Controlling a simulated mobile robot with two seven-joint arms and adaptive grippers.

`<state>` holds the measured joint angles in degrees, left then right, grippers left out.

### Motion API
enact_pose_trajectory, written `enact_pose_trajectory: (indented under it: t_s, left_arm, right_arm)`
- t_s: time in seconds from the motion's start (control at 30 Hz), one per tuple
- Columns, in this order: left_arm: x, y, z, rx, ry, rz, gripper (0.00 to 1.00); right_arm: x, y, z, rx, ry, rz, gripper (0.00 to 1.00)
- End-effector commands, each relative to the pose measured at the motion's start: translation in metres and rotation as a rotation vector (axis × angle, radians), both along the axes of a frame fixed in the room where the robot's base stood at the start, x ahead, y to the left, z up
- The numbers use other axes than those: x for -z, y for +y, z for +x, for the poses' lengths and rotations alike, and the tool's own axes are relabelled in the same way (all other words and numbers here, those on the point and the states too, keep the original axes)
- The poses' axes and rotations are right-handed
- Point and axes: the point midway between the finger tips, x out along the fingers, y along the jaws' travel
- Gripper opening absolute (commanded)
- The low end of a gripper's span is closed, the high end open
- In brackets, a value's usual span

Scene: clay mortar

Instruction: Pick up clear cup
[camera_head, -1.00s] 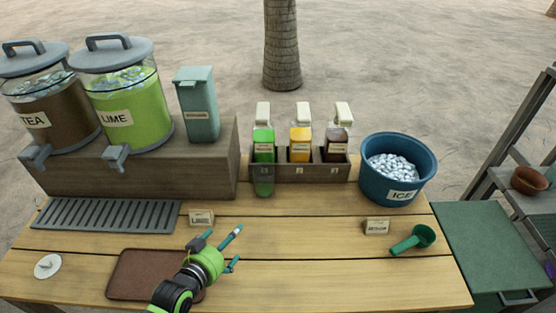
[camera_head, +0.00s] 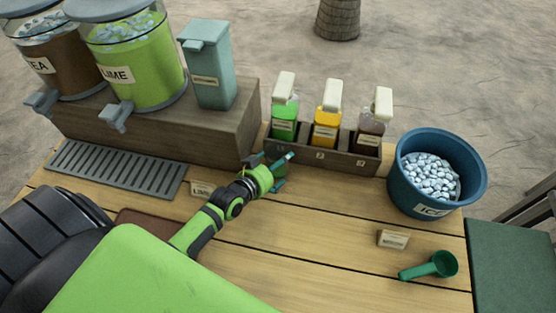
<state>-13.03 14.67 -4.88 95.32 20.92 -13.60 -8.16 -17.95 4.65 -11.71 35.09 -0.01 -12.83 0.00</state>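My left gripper (camera_head: 281,172) reaches in from the lower left to the front of the bottle rack. Its two teal fingers stand apart, one toward the rack and one toward the table's front. A small translucent, green-tinted cup (camera_head: 280,169) shows between or just behind the fingers, in front of the green bottle. The gripper hides most of it, and I cannot tell whether the fingers touch it. My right gripper is not in view.
The rack (camera_head: 345,159) holds green (camera_head: 284,117), yellow (camera_head: 326,125) and brown (camera_head: 371,130) bottles. A blue ice bucket (camera_head: 402,184), a small sign (camera_head: 393,238) and a green scoop (camera_head: 442,264) are at right. Dispensers and a drip grate (camera_head: 115,170) are at left. The front middle boards are clear.

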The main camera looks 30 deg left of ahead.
Motion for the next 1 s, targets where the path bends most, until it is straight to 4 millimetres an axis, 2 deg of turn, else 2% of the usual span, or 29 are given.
enact_pose_trajectory:
  t_s: [0.1, 0.2, 0.43, 0.47, 0.5, 0.57, 0.67, 0.7, 1.0]
  left_arm:
    - [0.005, -0.002, 0.015, -0.001, -0.001, 0.000, 1.00]
    - [0.008, -0.003, 0.020, 0.000, 0.000, 0.001, 1.00]
    - [0.009, -0.003, 0.021, 0.000, -0.001, 0.001, 1.00]
    - [0.009, -0.003, 0.021, 0.000, -0.001, 0.001, 0.96]
    - [0.009, -0.003, 0.021, 0.000, -0.001, 0.001, 0.80]
    - [0.009, -0.003, 0.021, 0.000, 0.000, 0.001, 0.56]
    - [0.009, -0.003, 0.021, 0.000, 0.000, 0.000, 0.53]
    - [0.009, -0.003, 0.021, 0.000, -0.001, 0.000, 0.48]
    - [0.006, -0.003, 0.021, 0.000, -0.001, 0.000, 0.48]
  right_arm:
    - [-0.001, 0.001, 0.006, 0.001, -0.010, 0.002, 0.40]
    - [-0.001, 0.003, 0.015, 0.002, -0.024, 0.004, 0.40]
    - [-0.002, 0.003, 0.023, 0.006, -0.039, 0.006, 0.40]
    - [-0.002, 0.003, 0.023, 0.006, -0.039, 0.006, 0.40]
    - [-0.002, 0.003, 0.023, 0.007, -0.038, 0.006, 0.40]
    - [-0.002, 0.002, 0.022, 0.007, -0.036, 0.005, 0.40]
    - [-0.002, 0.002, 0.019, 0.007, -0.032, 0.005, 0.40]
    - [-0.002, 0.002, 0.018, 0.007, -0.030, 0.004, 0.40]
    - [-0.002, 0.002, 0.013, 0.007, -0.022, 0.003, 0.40]
